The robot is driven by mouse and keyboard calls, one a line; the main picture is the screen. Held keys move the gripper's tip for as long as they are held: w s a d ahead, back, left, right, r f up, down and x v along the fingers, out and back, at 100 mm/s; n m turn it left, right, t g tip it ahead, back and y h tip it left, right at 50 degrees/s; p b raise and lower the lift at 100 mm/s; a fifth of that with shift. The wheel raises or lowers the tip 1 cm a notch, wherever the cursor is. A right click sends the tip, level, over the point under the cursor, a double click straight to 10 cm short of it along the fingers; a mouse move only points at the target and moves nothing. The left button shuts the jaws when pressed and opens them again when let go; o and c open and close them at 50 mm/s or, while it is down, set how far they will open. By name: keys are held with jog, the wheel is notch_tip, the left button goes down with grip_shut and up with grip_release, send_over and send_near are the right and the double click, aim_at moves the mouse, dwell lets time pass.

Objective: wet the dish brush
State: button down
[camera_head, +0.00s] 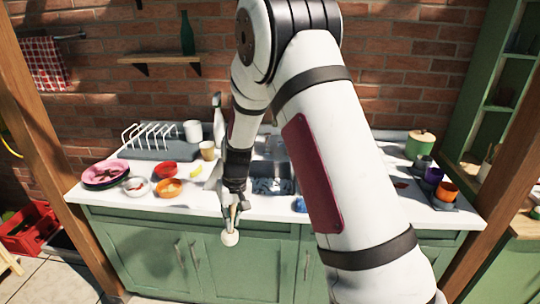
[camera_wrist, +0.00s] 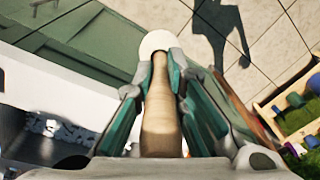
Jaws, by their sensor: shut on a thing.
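My gripper (camera_head: 234,210) is shut on the wooden handle of the dish brush, which also shows in the wrist view (camera_wrist: 161,110). The brush's round, pale head (camera_head: 229,238) hangs below the fingers, in front of the counter's front edge. In the wrist view the head (camera_wrist: 157,43) is beyond the fingertips, above the floor. The sink (camera_head: 272,186) is set in the white counter to the right of my gripper and is partly hidden by my arm. Its basin has a speckled look inside; I cannot tell whether it holds water.
Left on the counter are pink plates (camera_head: 105,172), a white bowl (camera_head: 137,187), an orange bowl (camera_head: 168,187), a red bowl (camera_head: 165,170) and a dish rack (camera_head: 160,150). A green pot (camera_head: 420,144) and cups (camera_head: 446,192) stand right. A blue item (camera_head: 300,205) lies near the front edge.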

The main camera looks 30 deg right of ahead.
jog(key=shift+w+a+r+t, duration=0.1)
jog(key=shift+a+r+t, duration=0.1)
jog(key=shift+t, duration=0.1)
jog(key=w+d+r+m+t+h, duration=0.1)
jog(key=w+d+r+m, duration=0.1)
jog(key=d+m, duration=0.4)
jog(key=w+d+r+m+t+h, duration=0.1)
jog(key=d+m, duration=0.6)
jog(key=d, duration=0.8)
jog(key=shift+w+r+m+h, duration=0.3)
jog(key=shift+w+r+h, duration=0.35)
jog(key=shift+w+h, duration=0.2)
